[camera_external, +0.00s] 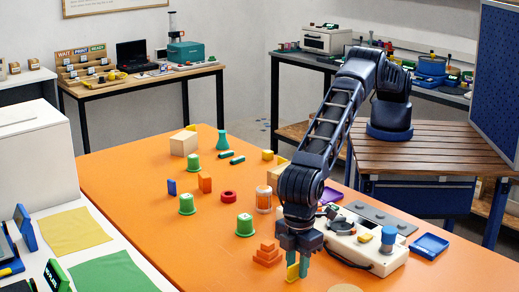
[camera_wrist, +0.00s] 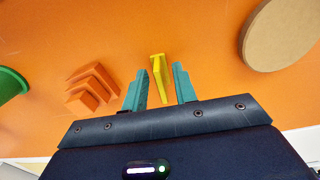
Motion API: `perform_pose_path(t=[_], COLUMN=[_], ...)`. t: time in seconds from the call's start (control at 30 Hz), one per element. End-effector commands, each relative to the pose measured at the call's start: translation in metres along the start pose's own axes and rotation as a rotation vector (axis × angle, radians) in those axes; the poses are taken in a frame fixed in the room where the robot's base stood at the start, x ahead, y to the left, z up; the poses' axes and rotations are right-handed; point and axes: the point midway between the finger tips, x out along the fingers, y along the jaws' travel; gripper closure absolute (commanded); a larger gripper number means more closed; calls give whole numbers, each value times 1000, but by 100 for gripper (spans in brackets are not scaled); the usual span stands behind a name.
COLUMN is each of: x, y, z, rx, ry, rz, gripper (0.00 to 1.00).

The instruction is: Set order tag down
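The order tag appears to be the small yellow piece (camera_wrist: 160,78) seen between my fingers in the wrist view; it also shows low under my gripper in the external view (camera_external: 292,272). It looks upright on the orange table. My gripper (camera_wrist: 159,85) has its two teal fingers apart, one on each side of the yellow piece, with strips of orange tabletop visible between. In the external view my gripper (camera_external: 297,264) points down close to the tabletop. The piece's exact contact with the table is hard to tell.
An orange stepped block (camera_external: 268,255) stands just left of my gripper. A tan disc (camera_wrist: 280,32) lies to the right in the wrist view. Green round pieces (camera_external: 245,226) stand further left.

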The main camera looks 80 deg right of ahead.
Motion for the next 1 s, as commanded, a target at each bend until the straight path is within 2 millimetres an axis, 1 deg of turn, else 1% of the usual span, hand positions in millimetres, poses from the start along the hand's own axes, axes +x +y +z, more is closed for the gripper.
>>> perform_pose_path(t=[0.17,0.3,0.5,0.6,0.7,0.8,1.0], x=[-24,-52,-89,-102,-112,-117,-119], y=[0,0,0,0,0,0,0], z=[-1,-1,-1,0,0,0,0], rx=[0,0,0,0,0,0,0], ry=[3,3,2,2,1,1,0], rz=[-1,-1,-1,-1,-1,-1,0], gripper=[72,72,72,72,72,72,72])
